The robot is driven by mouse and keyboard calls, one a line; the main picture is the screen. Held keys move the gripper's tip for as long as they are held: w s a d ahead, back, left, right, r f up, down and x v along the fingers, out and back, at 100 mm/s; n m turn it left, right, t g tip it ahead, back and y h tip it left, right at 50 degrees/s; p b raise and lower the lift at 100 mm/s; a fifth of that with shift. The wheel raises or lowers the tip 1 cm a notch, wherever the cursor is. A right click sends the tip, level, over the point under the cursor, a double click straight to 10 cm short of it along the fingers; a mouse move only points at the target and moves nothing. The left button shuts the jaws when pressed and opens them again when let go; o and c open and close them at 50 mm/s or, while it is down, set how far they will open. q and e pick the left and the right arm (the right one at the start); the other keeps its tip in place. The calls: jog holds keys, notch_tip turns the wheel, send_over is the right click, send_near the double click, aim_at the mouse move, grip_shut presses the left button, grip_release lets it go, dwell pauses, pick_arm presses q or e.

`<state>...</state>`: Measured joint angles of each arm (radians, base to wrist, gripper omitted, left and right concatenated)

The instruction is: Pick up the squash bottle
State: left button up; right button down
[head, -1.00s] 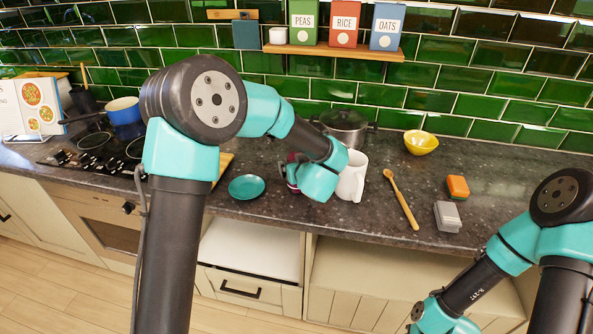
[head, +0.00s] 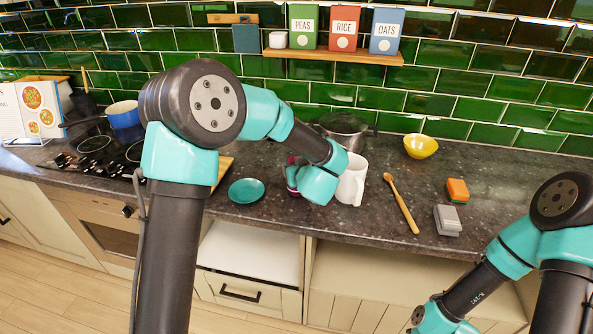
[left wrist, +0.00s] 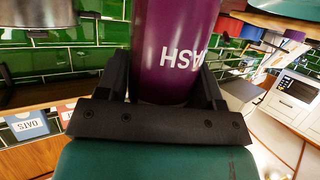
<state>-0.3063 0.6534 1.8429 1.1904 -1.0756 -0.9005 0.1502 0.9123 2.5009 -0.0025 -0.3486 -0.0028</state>
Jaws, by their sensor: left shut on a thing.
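The squash bottle is purple with white lettering, partly readable as "ASH" and upside down in the left wrist view (left wrist: 178,45). My left gripper (left wrist: 163,86) is shut on it, with one dark finger on each side of the bottle. In the head view only a small purple part of the bottle (head: 291,174) shows beside my left wrist, which hides the rest. I cannot tell whether the bottle touches the counter. My right gripper is out of view; only part of that arm shows at the lower right.
A teal saucer (head: 246,191) lies to the left. A wooden spoon (head: 402,205), orange sponge (head: 457,190), grey box (head: 447,220) and yellow bowl (head: 420,146) are to the right.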

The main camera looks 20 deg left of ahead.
pick_arm(q)
jog(key=s+d+r, duration=0.2)
jog(key=s, duration=0.5)
jog(key=s+d+r, duration=0.2)
jog(key=s, duration=0.6)
jog(key=shift+s+d+r, duration=0.2)
jog(key=shift+s+r, duration=0.05)
jog(key=shift+r, duration=0.15)
jog(key=shift+w+a, duration=0.1)
jog(key=shift+w, duration=0.05)
